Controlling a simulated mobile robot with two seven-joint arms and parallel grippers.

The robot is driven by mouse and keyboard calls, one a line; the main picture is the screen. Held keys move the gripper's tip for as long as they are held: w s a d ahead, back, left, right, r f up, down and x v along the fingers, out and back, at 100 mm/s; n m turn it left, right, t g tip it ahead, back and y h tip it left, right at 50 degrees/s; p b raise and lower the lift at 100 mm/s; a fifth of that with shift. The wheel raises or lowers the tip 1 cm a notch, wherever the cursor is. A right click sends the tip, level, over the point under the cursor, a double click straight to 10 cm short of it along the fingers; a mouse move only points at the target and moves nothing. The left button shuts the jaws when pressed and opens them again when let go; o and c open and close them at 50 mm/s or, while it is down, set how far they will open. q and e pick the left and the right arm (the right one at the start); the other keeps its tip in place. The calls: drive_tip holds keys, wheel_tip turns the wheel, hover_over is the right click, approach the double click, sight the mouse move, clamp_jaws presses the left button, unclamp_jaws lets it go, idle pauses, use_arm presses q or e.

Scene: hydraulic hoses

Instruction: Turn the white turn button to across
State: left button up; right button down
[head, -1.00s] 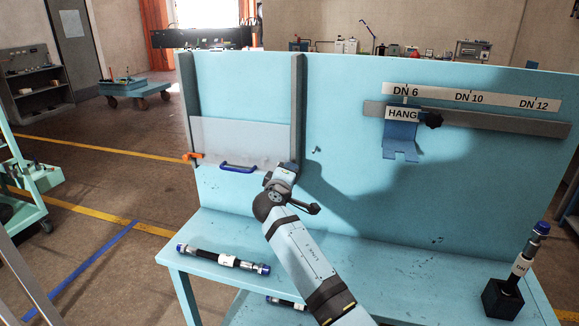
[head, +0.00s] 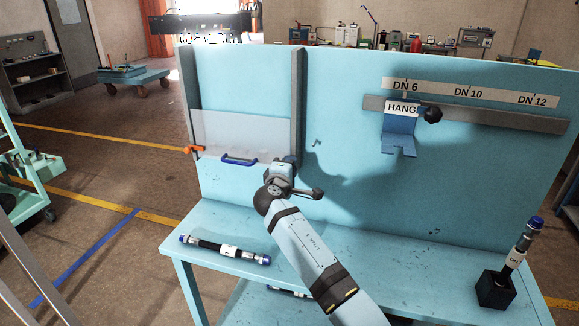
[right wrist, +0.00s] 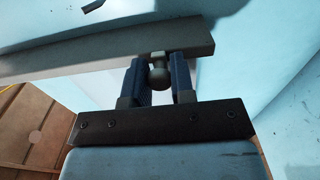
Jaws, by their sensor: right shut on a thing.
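My right gripper (head: 284,166) is at the lower end of the right upright rail, beside the clear panel's lower right corner. In the right wrist view its two dark fingers (right wrist: 158,84) are shut on a small round knob, the turn button (right wrist: 158,76), at the rail's edge. The button looks grey in shadow there, and its bar's angle cannot be told. In the head view my gripper and wrist hide it. The clear panel (head: 240,135) stands between the two rails, with a blue handle (head: 239,160) at its lower edge. My left gripper is not in view.
An orange turn button (head: 194,149) is at the left rail. A hose (head: 225,250) lies on the bench (head: 400,270); another stands in a black block (head: 496,290) at right. A blue hanger bracket (head: 400,137) with a black knob is on the grey bar at upper right.

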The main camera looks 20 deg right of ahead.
drive_tip(key=c, duration=1)
unclamp_jaws()
drive_tip(key=b+v, duration=0.1)
drive_tip(key=v, duration=1.2)
drive_tip(key=shift+s+a+b, duration=0.25)
drive_tip(key=shift+s+b, duration=0.05)
drive_tip(key=shift+b, duration=0.05)
